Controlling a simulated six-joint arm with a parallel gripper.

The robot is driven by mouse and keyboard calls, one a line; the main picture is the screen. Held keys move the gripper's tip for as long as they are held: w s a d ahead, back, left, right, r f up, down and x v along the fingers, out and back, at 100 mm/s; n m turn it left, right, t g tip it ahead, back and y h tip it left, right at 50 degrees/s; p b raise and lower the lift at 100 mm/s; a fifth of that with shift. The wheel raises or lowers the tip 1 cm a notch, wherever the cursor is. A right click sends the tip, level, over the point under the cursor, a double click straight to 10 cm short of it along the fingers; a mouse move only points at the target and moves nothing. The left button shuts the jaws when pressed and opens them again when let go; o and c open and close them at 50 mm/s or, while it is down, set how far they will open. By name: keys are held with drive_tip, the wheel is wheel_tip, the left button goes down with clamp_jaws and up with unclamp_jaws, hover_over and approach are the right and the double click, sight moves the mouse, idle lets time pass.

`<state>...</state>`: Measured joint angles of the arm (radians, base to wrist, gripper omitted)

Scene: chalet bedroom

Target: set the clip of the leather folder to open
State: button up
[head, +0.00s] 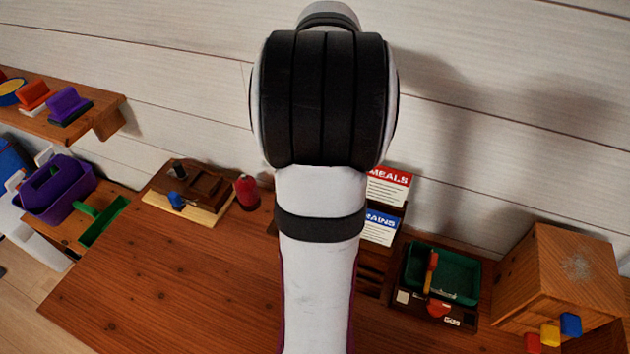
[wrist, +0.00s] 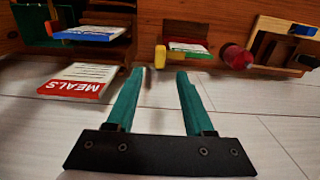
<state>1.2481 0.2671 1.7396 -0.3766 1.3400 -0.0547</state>
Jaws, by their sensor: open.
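A dark brown object on a pale wooden board (head: 208,188), which may be the leather folder, lies at the back left of the table in the head view. It has a small blue tab (head: 176,201) and a black upright piece (head: 179,170). I cannot tell how its clip is set. In the wrist view part of it shows at the upper right, with the blue tab (wrist: 302,30). My gripper (wrist: 160,73) is open and empty, its teal fingers before the plank wall, apart from the brown object. In the head view my arm hides the gripper.
A red object (head: 247,192) stands just right of the brown one. The MEALS card (head: 388,188), a green tray (head: 455,275) and a wooden box (head: 560,285) stand further right. A shelf (head: 60,120) juts out at upper left. The table's front left (head: 170,290) is clear.

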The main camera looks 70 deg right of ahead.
wheel_tip(320, 180, down, 8)
drive_tip(key=shift+f, duration=0.1)
clamp_jaws()
idle(0.4)
idle(1.1)
